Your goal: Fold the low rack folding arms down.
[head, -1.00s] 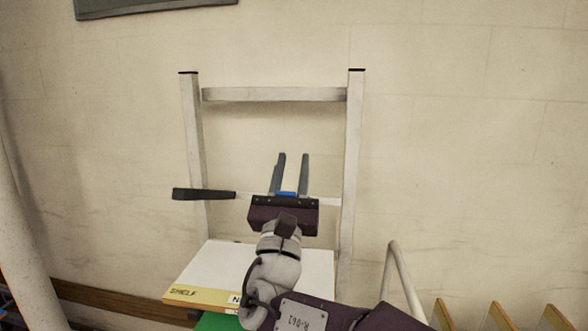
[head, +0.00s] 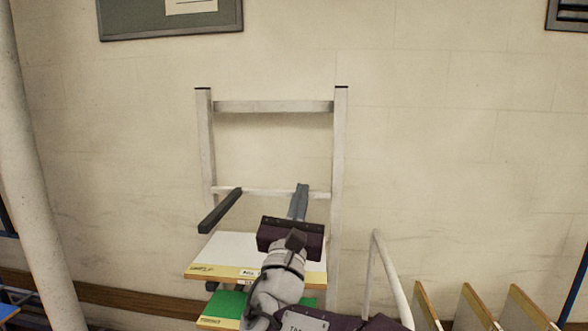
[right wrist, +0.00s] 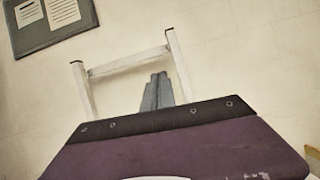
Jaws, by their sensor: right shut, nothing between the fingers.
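The low rack (head: 340,150) is a pale upright frame with two posts and crossbars against the wall. One dark folding arm (head: 220,211) joins the lower crossbar near the left post and sticks out towards me, its free end lower in the picture. I cannot make out a second arm; my gripper covers part of the crossbar. My right gripper (head: 300,190) is shut and empty, in front of the rack's right half and apart from the dark arm. In the right wrist view its fingers (right wrist: 156,88) lie together, with the rack frame (right wrist: 126,62) beyond. My left gripper is not in view.
A white board (head: 240,248) marked shelf and a green one (head: 222,305) lie below the rack. A curved pale rail (head: 386,275) and several slanted panels (head: 474,308) stand at right. A pale pipe (head: 35,190) rises at left.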

